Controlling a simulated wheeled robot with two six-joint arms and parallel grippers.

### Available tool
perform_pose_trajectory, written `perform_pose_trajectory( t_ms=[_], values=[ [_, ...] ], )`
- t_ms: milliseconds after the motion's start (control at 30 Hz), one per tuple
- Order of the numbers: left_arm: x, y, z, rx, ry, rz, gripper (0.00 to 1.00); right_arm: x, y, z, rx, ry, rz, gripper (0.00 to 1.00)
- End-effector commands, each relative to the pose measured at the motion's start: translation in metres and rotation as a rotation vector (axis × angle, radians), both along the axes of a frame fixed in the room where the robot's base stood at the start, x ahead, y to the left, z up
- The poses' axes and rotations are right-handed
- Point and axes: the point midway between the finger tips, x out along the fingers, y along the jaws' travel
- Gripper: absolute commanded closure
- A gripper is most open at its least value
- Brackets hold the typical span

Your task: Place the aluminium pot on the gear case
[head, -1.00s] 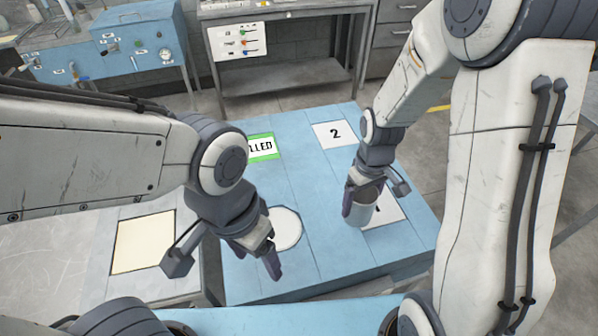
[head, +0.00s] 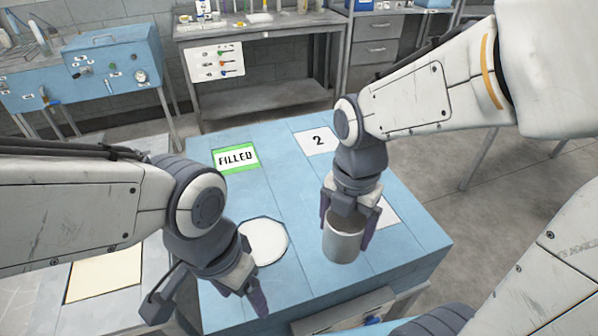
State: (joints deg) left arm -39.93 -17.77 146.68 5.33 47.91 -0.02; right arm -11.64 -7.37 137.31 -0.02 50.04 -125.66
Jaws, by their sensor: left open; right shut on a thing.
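The aluminium pot (head: 343,243) is a grey, open-topped cylinder. My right gripper (head: 346,222) is shut on it, with one finger on either side, and holds it upright over the right part of the blue worktop. I cannot tell the gap under the pot. My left gripper (head: 208,302) is open and empty at the worktop's left front, with its fingers spread. A round white disc (head: 264,241) lies between the two grippers. I cannot make out for certain which thing is the gear case.
The blue worktop (head: 300,277) carries a green-framed FILLED card (head: 236,158), a white card marked 2 (head: 318,141) and another white card (head: 387,213) partly hidden behind my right gripper. A cream panel (head: 104,275) lies at left. A grey bench (head: 275,104) stands behind.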

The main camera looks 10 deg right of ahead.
Motion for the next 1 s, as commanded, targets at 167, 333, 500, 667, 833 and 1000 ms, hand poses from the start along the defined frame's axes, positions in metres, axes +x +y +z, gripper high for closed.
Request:
perform_pose_trajectory(
  t_ms=[167,333,500,667,833,1000],
  values=[
    [0.000,0.000,0.000,0.000,0.000,0.000,0.26,0.036,0.004,-0.024,-0.002,0.007,-0.003,0.72],
    [0.000,0.000,0.002,0.000,0.000,0.000,0.26,0.072,0.009,-0.044,-0.001,0.005,-0.004,0.72],
    [0.000,0.000,0.003,0.000,0.000,0.000,0.26,0.097,0.012,-0.059,0.000,0.001,-0.004,0.72],
    [0.000,0.000,0.003,0.000,0.000,0.000,0.26,0.104,0.013,-0.067,0.000,0.001,-0.004,0.72],
    [0.000,0.000,0.003,0.000,0.000,0.000,0.26,0.103,0.013,-0.093,0.000,0.004,-0.004,0.72],
    [0.000,0.000,0.003,0.000,0.000,0.000,0.26,0.103,0.013,-0.103,0.000,0.000,-0.005,0.72]
  ],
)
